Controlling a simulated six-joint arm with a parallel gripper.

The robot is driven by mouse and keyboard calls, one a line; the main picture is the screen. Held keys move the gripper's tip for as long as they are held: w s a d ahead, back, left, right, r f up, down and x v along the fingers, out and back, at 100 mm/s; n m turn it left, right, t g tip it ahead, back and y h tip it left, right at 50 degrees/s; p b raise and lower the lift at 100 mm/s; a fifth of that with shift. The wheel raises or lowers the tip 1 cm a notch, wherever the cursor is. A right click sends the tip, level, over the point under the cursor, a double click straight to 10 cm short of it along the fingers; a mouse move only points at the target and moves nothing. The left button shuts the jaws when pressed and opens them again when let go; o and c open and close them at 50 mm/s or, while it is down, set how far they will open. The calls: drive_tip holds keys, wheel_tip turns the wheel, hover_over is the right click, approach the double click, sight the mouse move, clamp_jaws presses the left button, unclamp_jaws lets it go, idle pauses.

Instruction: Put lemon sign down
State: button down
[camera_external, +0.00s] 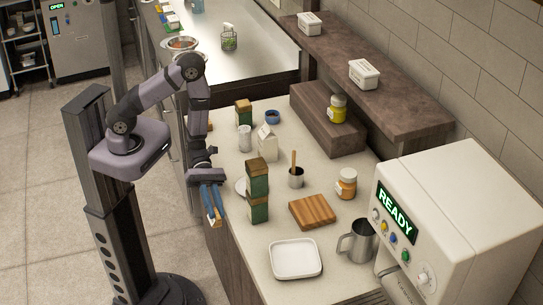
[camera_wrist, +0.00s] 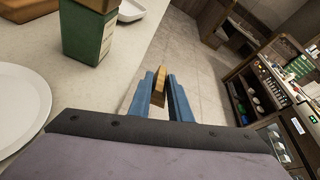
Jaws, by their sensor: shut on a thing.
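My gripper (camera_external: 212,210) points down beside the counter's left edge in the external view. Its blue fingers are shut on a thin tan, wood-coloured piece, which I take to be the lemon sign (camera_external: 217,220). In the wrist view the sign (camera_wrist: 158,88) is seen nearly edge-on between the fingers (camera_wrist: 160,92), with floor behind it. Its face and any lemon picture are not visible. The sign is held clear of the counter top, just past the edge.
A wooden board (camera_external: 312,211), white tray (camera_external: 294,259), metal pitcher (camera_external: 357,242) and orange-labelled jar (camera_external: 346,184) stand farther right. Bare counter lies between the boxes and tray.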

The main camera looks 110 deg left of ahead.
drive_tip(key=shift+s+d+m+g+h, duration=0.85)
drive_tip(key=shift+d+m+g, duration=0.35)
drive_tip(key=shift+d, duration=0.8)
drive_tip(key=shift+w+a+n+t+y, duration=0.95)
drive_tip(key=shift+w+a+n+t, duration=0.3)
drive_tip(key=shift+a, duration=2.75)
drive_tip(key=shift+m+g+h, duration=0.35)
drive_tip(key=shift+g+h, duration=0.1)
drive_tip(key=shift+h, duration=0.05)
drive_tip(key=d, duration=0.4)
drive_tip(key=s+d, duration=0.1)
drive_tip(key=d, duration=0.1)
drive_tip(key=shift+d, duration=0.15)
drive_tip(key=a, duration=0.6)
drive_tip(key=shift+s, duration=0.2)
